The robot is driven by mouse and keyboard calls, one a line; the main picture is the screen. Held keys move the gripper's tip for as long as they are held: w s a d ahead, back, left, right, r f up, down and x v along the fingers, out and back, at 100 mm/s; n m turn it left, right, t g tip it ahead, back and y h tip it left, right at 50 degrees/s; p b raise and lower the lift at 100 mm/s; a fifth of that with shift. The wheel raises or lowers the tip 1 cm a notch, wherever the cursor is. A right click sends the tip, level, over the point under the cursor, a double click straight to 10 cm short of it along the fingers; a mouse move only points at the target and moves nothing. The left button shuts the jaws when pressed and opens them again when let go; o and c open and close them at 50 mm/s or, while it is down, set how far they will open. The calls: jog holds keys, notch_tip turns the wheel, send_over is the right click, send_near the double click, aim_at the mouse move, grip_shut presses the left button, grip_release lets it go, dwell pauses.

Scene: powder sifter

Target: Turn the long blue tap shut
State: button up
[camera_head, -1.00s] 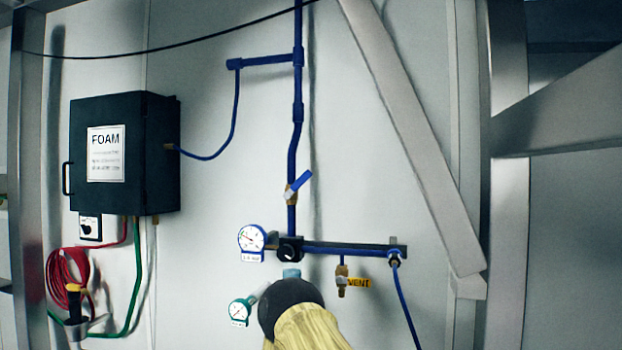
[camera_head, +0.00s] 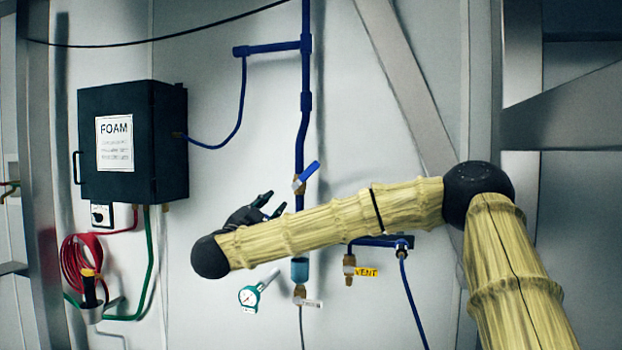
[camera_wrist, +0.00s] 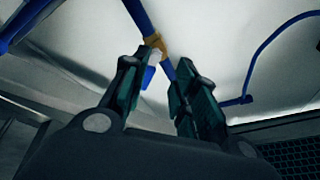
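The long blue tap (camera_head: 308,176) is a flat blue lever on a brass valve body in the vertical blue pipe. In the head view the lever slants up and to the right, at an angle to the pipe. In the wrist view the lever (camera_wrist: 149,76) and its brass body (camera_wrist: 157,44) show beyond the fingers. My gripper (camera_head: 274,203) is just left of and below the tap in the head view, with its fingers apart and empty. In the wrist view my gripper (camera_wrist: 160,64) is open, the lever lying between the fingers in the picture; no contact is visible.
A black FOAM box (camera_head: 133,140) hangs on the wall at left. My forearm hides the upper gauge and most of the horizontal pipe. A green gauge (camera_head: 250,297), a brass vent valve (camera_head: 349,268) and a diagonal beam (camera_head: 410,90) are nearby.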

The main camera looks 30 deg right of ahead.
aim_at(309, 172)
jog(key=s+d+r+m+g+h, duration=0.1)
jog(key=s+d+r+m+g, duration=0.25)
jog(key=r, duration=0.25)
jog(key=shift+n+t, duration=0.25)
jog(key=shift+n, duration=0.1)
jog(key=p+x, duration=0.5)
jog(key=x, duration=0.4)
jog(key=shift+w+d+r, duration=0.15)
jog(key=shift+w+r, duration=0.05)
jog(key=shift+w, duration=0.05)
jog(key=shift+p+x, duration=0.4)
jog(key=shift+x, duration=0.4)
jog(key=shift+f, duration=0.1)
grip_shut()
